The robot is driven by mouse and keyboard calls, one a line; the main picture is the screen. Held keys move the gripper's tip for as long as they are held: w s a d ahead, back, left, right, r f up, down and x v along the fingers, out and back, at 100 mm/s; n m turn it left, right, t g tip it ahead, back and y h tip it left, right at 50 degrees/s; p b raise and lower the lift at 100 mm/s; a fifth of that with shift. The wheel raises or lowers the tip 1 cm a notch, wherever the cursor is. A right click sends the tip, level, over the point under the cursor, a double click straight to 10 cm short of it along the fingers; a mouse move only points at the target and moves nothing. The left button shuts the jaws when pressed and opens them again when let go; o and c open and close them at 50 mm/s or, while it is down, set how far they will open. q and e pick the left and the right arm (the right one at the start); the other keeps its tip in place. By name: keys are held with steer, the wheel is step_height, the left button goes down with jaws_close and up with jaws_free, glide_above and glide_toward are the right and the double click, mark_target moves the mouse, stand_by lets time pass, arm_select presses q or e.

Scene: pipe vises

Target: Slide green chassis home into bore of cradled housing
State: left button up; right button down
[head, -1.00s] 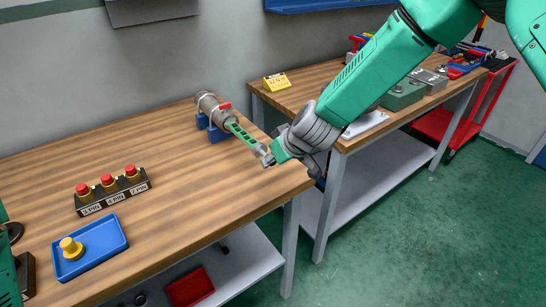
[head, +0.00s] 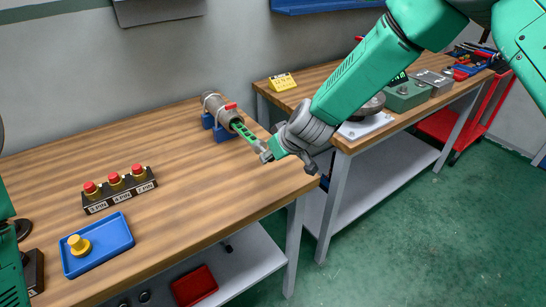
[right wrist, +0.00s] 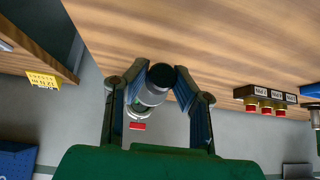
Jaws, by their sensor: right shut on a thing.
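The grey cylindrical housing (head: 218,105) lies in a blue cradle (head: 217,129) at the back right of the near table, with a red lever on its side. The green chassis (head: 245,134) has its far end inside the housing's near bore, and a short length still shows outside. My right gripper (head: 263,151) is shut on the chassis's near end, over the table. In the right wrist view, the fingers (right wrist: 155,80) close around a dark round end piece, with the housing (right wrist: 147,108) beyond, partly hidden. My left gripper is not in view; only part of its arm shows.
The table's middle is clear.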

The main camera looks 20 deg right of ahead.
mark_target(246, 133)
steer(key=shift+w+a+p, duration=0.15)
steer(key=shift+w+a, duration=0.1)
steer(key=shift+w, duration=0.4)
steer(key=shift+w+a+p, duration=0.15)
steer(key=shift+w+a, duration=0.05)
steer(key=shift+w, duration=0.4)
steer(key=shift+w+a, duration=0.25)
steer(key=shift+w, duration=0.4)
steer(key=shift+w+a, duration=0.25)
steer(key=shift+w, duration=0.35)
steer(key=shift+w+a, duration=0.2)
steer(key=shift+w, duration=0.35)
steer(key=shift+w+a, duration=0.2)
steer(key=shift+w, duration=0.35)
steer(key=shift+w, duration=0.15)
steer(key=shift+w+a, duration=0.2)
steer(key=shift+w, duration=0.3)
steer(key=shift+w+a, duration=0.2)
steer(key=shift+w, duration=0.25)
steer(key=shift+w+a+b, duration=0.25)
steer(key=shift+w+b, duration=0.05)
steer(key=shift+w, duration=0.35)
steer(key=shift+w+a+b, duration=0.2)
steer(key=shift+w+b, duration=0.05)
steer(key=shift+w, duration=0.35)
